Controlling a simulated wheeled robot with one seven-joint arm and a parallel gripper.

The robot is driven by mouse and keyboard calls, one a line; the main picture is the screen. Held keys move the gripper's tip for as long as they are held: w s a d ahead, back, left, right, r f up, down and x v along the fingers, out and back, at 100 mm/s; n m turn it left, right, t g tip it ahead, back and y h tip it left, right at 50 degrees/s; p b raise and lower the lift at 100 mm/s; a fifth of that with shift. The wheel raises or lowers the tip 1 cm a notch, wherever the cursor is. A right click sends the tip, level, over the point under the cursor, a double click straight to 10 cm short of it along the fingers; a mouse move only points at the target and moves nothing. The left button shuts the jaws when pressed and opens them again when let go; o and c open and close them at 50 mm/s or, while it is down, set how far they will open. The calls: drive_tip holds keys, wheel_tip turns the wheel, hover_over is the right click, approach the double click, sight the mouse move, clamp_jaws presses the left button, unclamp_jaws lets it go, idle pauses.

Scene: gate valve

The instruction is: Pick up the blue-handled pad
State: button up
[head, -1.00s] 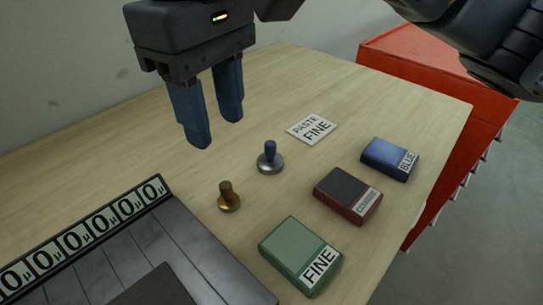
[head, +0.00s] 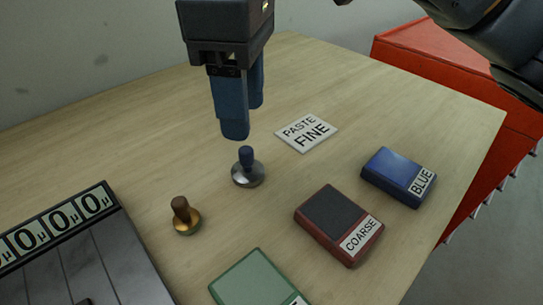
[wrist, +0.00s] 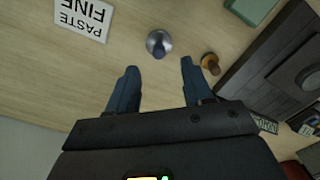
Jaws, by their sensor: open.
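The blue-handled pad (head: 248,169) is a round silver disc with an upright blue knob, standing on the wooden table in the middle of the head view. It also shows in the wrist view (wrist: 159,44), just beyond and between the fingertips. My gripper (head: 241,122) has blue fingers pointing down, open and empty. In the head view its fingertips are just above and behind the knob. In the wrist view the fingers (wrist: 158,65) are spread apart, with table showing between them and the pad clear of both.
A brass pad with a brown handle (head: 185,217) stands left of the blue-handled one. A "PASTE FINE" card (head: 306,132) lies behind it. Red COARSE (head: 340,224), BLUE (head: 399,177) and green (head: 255,282) blocks stand right and front. A grey plate with a numbered display (head: 60,225) is at left.

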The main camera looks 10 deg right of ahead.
sight(246, 149)
drive_tip(key=shift+w+d+f, duration=0.2)
drive_tip(key=shift+d+f, duration=0.05)
drive_tip(key=shift+f, duration=0.05)
drive_tip(key=shift+s+a+f+b, duration=0.1)
drive_tip(key=shift+a+f+b, duration=0.1)
drive_tip(key=shift+f, duration=1.7)
drive_tip(key=shift+a+f+b, duration=0.15)
drive_tip(key=shift+f, duration=1.75)
drive_tip(key=shift+c, duration=0.3)
clamp_jaws()
